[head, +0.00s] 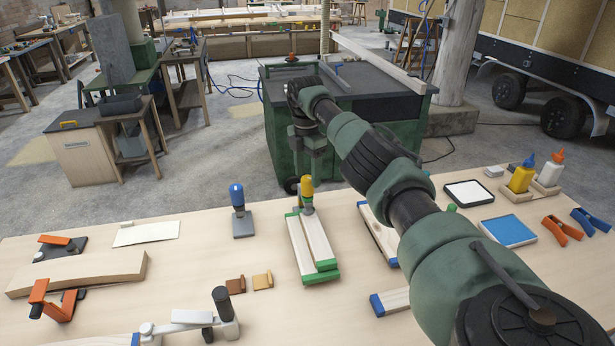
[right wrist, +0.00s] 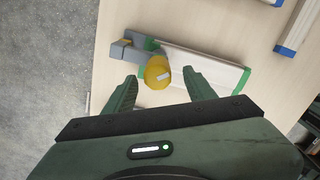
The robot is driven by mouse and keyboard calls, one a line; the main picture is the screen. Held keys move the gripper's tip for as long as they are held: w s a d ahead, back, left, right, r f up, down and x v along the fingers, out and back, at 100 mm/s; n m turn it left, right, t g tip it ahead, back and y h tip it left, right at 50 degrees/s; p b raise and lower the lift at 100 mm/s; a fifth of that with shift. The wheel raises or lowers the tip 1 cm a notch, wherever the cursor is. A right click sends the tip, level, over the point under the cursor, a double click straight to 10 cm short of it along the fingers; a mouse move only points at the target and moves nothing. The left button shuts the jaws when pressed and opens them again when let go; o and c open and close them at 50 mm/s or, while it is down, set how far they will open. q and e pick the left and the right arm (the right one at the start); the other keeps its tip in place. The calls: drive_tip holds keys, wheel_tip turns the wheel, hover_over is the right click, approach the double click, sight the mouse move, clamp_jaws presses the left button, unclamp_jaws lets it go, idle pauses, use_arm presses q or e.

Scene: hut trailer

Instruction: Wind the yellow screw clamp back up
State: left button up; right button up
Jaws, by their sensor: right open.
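The yellow screw clamp (head: 307,190) stands at the far end of a pair of pale boards with green ends (head: 312,245), near the back edge of the workbench. In the right wrist view its yellow knob (right wrist: 157,69) shows from above, with the grey clamp body (right wrist: 128,50) on the board end. My right gripper (head: 307,172) is above the clamp. Its open fingers (right wrist: 160,78) are on either side of the knob, with a gap visible on both sides. Whether the fingers are level with the knob is hard to tell. My left gripper is not in view.
A blue-handled clamp (head: 237,200) stands left of the boards. Orange clamps and a curved wooden piece (head: 78,270) lie at the left. A green cabinet (head: 350,115) stands behind.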

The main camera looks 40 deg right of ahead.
sight(307, 177)
wheel_tip(307, 177, down, 2)
drive_tip(key=shift+w+d+f, duration=0.1)
drive_tip(key=shift+f, duration=0.4)
clamp_jaws()
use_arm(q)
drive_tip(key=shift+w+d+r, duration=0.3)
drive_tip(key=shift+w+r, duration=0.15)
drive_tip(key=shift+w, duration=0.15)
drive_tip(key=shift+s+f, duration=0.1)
use_arm(e)
drive_tip(key=shift+n, duration=0.3)
